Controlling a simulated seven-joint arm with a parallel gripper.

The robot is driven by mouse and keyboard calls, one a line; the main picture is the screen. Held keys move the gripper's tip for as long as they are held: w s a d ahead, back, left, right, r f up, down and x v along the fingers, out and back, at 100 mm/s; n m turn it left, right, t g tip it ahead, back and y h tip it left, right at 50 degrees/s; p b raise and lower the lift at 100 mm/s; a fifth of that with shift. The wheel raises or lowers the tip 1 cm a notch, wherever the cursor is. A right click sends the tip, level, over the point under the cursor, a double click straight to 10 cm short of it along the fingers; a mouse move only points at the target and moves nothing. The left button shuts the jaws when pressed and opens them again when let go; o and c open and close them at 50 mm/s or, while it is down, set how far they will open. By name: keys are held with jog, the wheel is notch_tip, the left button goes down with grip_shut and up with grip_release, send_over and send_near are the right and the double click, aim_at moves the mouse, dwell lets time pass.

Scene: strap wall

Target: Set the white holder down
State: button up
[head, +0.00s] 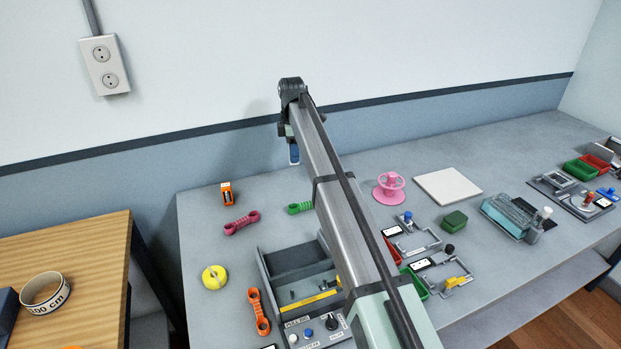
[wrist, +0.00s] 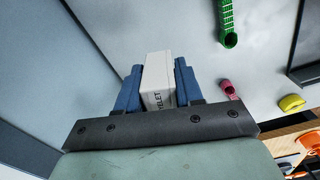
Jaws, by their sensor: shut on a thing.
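The white holder (wrist: 157,82) is a pale block with dark lettering, seen in the wrist view between two blue fingers. My gripper (wrist: 159,66) is shut on it, one finger against each side. In the head view my gripper (head: 294,153) is at the far end of my arm, near the back wall and the rear of the grey table (head: 205,305).
A green link (head: 300,208), a pink link (head: 242,223) and an orange box (head: 226,193) lie left of my arm. A pink spool (head: 389,188) and a white plate (head: 447,186) are to the right.

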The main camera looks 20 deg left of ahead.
jog(key=w+d, duration=0.7)
jog(key=shift+a+f+n, duration=0.15)
jog(key=shift+f+n, duration=0.5)
jog(key=shift+f, duration=1.8)
jog(key=shift+a+f+n, duration=0.1)
jog(key=shift+f+n, duration=0.55)
jog(key=shift+f, duration=1.8)
jog(key=shift+f, duration=0.1)
jog(key=o, duration=1.1)
notch_tip(320, 180, up, 12)
jog(key=shift+r, duration=0.15)
